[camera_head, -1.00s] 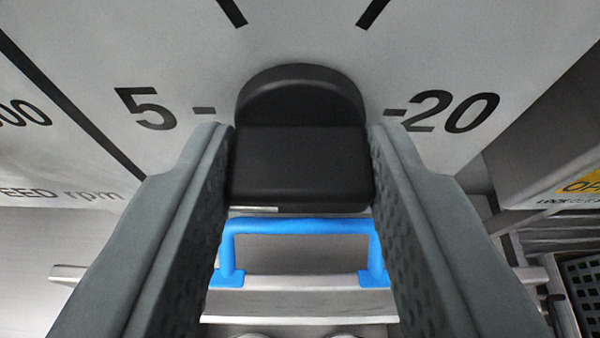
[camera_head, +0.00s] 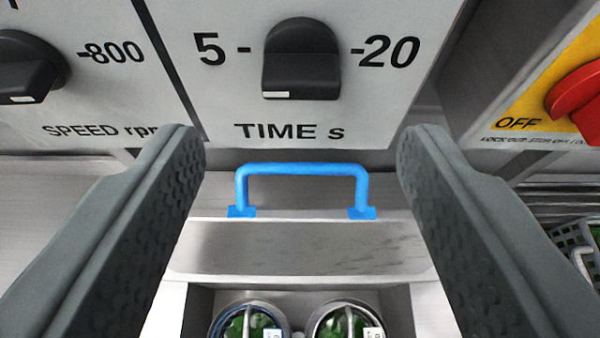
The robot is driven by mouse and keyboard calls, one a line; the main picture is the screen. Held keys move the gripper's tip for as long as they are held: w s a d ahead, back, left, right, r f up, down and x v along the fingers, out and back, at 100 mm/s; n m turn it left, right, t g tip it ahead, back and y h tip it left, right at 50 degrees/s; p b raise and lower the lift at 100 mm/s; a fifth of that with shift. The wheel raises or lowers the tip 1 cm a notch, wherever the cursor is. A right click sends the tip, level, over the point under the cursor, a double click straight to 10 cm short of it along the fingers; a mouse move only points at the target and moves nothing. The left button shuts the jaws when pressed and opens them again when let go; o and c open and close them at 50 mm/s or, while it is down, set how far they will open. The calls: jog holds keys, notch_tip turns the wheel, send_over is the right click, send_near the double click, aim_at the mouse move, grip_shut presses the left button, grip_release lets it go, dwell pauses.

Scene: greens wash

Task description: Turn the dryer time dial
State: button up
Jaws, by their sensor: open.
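The dryer time dial (camera_head: 301,60) is a black knob on a white panel, above the label "TIME s", between the marks 5 and 20. Its white pointer line is at the lower end of the knob, turned down and slightly left, at neither mark. My gripper (camera_head: 302,145) is open and empty. Its two grey fingers stand wide apart, below and to either side of the dial, not touching it.
A black speed dial (camera_head: 28,68) is at the upper left. A red switch knob (camera_head: 578,98) on a yellow plate marked OFF is at the right. A blue handle (camera_head: 302,185) sits below the panel. Two round containers with greens (camera_head: 246,322) stand lower down.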

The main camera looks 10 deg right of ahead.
jog(key=v, duration=0.9)
jog(key=shift+s, duration=0.3)
jog(key=s+d+f+t+y, duration=0.1)
jog(key=s+d+f, duration=0.5)
jog(key=s, duration=0.3)
jog(key=s+d+f+n+t, duration=0.1)
jog(key=s+d+f, duration=0.5)
jog(key=s+f, duration=0.2)
jog(key=s+d+f+n+t+y, duration=0.1)
jog(key=s+d+f+t, duration=0.1)
jog(key=s+d+f, duration=0.5)
jog(key=s+f, duration=0.1)
jog(key=s, duration=0.3)
jog(key=shift+y, duration=0.3)
